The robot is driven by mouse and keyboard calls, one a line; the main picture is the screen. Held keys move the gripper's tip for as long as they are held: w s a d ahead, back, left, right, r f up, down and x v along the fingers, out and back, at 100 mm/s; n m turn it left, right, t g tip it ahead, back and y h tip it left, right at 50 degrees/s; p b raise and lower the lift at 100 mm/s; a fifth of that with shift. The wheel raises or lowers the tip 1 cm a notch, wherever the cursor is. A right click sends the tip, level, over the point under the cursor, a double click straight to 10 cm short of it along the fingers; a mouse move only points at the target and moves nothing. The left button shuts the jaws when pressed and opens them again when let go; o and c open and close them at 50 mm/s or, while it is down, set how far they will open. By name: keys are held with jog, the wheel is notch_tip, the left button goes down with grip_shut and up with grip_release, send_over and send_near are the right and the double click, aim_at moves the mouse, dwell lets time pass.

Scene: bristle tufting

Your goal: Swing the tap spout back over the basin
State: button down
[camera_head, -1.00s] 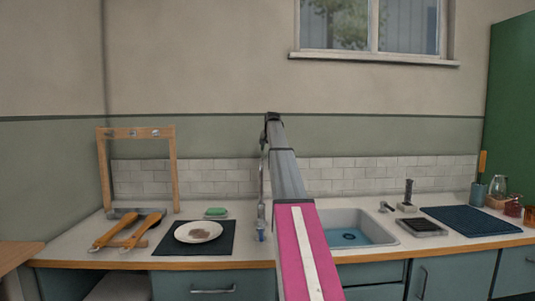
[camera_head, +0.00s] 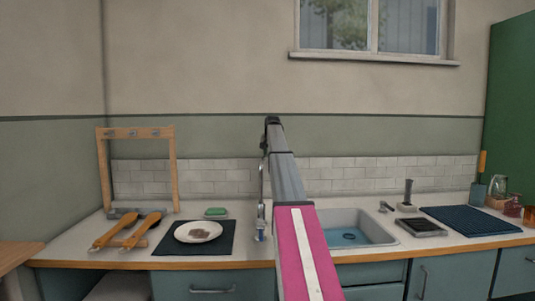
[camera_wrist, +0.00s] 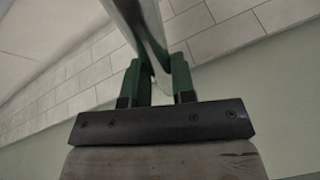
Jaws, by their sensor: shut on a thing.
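In the wrist view my gripper (camera_wrist: 160,82) has its two green fingers shut on a shiny grey metal piece, the tap spout (camera_wrist: 138,22), which runs up and out of the top of the picture. In the head view my arm covers the place where the gripper would show. A thin grey metal upright (camera_head: 262,185) with a bluish lower end stands just left of my arm, above the counter; whether it is spout or wrist I cannot tell. The sink basin (camera_head: 375,233) is right of my arm, with blue at its bottom and its left part hidden.
Left of the arm are a dark mat (camera_head: 165,246) with a soiled plate (camera_head: 198,232), a green sponge (camera_head: 216,212), wooden-handled tools (camera_head: 128,231) and a wooden frame (camera_head: 172,165). Right of the basin are a black dispenser (camera_head: 408,193) and a dark ribbed mat (camera_head: 470,220).

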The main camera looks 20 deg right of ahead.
jog(key=s+d+m+g+h, duration=0.2)
jog(key=s+d+m, duration=0.2)
jog(key=s+m, duration=0.3)
jog(key=s+d+m+g+h, duration=0.2)
jog(key=s+d+m, duration=0.2)
jog(key=s+m, duration=0.4)
jog(key=shift+s+d+h, duration=0.2)
jog(key=shift+s+h, duration=0.1)
jog(key=shift+s, duration=3.35)
jog(key=shift+s+m, duration=0.1)
jog(key=shift+m, duration=0.2)
jog(key=c, duration=1)
grip_release()
jog(key=shift+o, duration=0.2)
jog(key=w+v, duration=0.1)
jog(key=v, duration=0.9)
jog(key=shift+s+a+r, duration=0.2)
jog(key=shift+s+r, duration=0.2)
